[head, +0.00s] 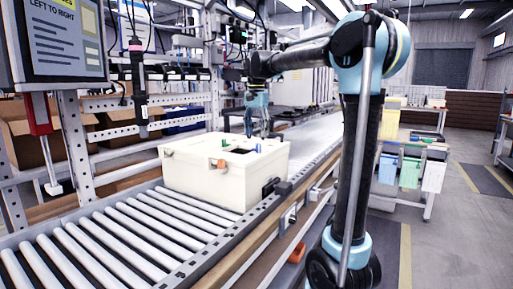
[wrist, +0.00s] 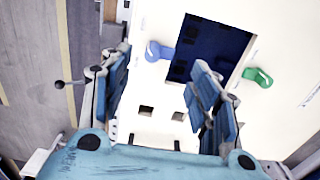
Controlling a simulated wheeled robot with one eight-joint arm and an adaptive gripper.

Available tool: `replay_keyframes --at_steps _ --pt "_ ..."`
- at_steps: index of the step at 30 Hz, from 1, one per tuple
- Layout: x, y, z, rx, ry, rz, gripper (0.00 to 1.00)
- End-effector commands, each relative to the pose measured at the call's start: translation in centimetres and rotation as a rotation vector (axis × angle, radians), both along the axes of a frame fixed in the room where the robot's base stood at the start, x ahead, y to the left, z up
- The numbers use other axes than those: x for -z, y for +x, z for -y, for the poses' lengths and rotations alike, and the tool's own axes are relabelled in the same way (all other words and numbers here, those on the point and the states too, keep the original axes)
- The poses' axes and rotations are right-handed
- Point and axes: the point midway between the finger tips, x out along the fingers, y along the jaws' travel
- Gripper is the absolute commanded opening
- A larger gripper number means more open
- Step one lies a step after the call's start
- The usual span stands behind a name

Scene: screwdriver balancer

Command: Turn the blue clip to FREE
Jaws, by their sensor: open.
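A cream box (head: 215,180) stands on the roller conveyor, with a dark rectangular opening in its top. In the wrist view the blue clip (wrist: 158,51) lies on the cream surface at the left edge of the opening (wrist: 207,48). A green clip (wrist: 258,77) is at the opposite edge. My gripper (head: 257,134) hangs above the box top. In the wrist view its two blue fingers (wrist: 163,72) are spread apart with nothing between them. The blue clip shows beyond and between the fingertips. I cannot read any marking beside it.
The roller conveyor (head: 118,243) runs under the box, bare in front of it. A metal rack (head: 75,150) with a hanging tool (head: 138,85) and a sign screen (head: 62,40) stand at the left.

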Motion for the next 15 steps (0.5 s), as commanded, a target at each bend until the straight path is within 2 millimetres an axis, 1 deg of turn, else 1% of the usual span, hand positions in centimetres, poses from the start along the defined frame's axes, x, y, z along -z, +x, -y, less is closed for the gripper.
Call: replay_keyframes --at_steps 1,3,7,10,15 --pt "0.9 0.0 0.0 0.0 0.0 0.0 0.56" --pt "2.1 0.0 0.0 0.0 0.0 0.0 0.56" --pt "4.2 0.0 0.0 0.0 0.0 0.0 0.56" --pt "5.4 0.0 0.0 0.0 0.0 0.0 0.56" --pt "6.5 0.0 0.0 0.0 0.0 0.0 0.56"
